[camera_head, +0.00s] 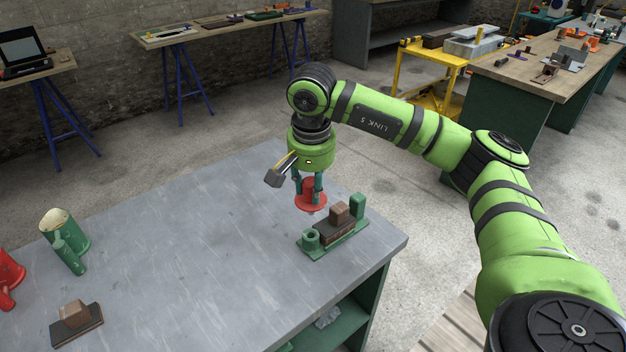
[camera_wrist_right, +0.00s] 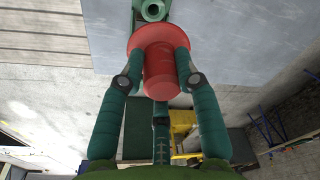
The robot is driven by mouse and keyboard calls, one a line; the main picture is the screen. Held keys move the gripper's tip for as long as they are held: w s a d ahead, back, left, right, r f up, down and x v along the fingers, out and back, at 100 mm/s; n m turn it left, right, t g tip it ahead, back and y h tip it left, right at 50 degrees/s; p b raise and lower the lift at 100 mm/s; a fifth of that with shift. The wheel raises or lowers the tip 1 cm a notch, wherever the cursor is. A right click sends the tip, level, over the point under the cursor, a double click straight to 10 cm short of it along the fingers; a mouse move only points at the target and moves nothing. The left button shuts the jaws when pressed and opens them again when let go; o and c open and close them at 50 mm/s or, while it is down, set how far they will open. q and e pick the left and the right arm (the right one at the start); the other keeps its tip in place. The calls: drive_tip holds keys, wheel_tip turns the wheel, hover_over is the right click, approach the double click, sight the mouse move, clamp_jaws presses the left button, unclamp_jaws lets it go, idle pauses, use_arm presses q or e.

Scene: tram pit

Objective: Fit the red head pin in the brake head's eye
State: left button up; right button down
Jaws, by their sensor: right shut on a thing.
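The red head pin (camera_head: 311,199) has a wide round flange and is held in my right gripper (camera_head: 309,181), above the grey bench. In the right wrist view the pin (camera_wrist_right: 160,72) sits between the fingers of my right gripper (camera_wrist_right: 160,78). The green brake head (camera_head: 335,240) stands on the bench just below and to the right of the pin. Its round eye (camera_head: 310,238) is at its left end and appears apart from the pin. The eye also shows in the right wrist view (camera_wrist_right: 153,9), beyond the flange. My left gripper is not in view.
The brake head carries a brown block (camera_head: 339,214) near the bench's right edge. A green cup-like part (camera_head: 66,238), a red part (camera_head: 8,275) and a brown block on a dark base (camera_head: 75,322) stand at left. The middle of the grey bench (camera_head: 190,240) is clear.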

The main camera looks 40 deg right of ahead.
sight(311, 206)
drive_tip(key=shift+w+a, duration=0.1)
drive_tip(key=shift+f+b, duration=2.35)
drive_tip(key=shift+f, duration=0.5)
drive_tip(key=shift+f, duration=0.15)
drive_tip(key=shift+f+b, duration=2.25)
drive_tip(key=shift+f, duration=0.2)
drive_tip(key=shift+s, duration=0.2)
drive_tip(key=c, duration=0.8)
unclamp_jaws()
drive_tip(key=shift+w, duration=0.1)
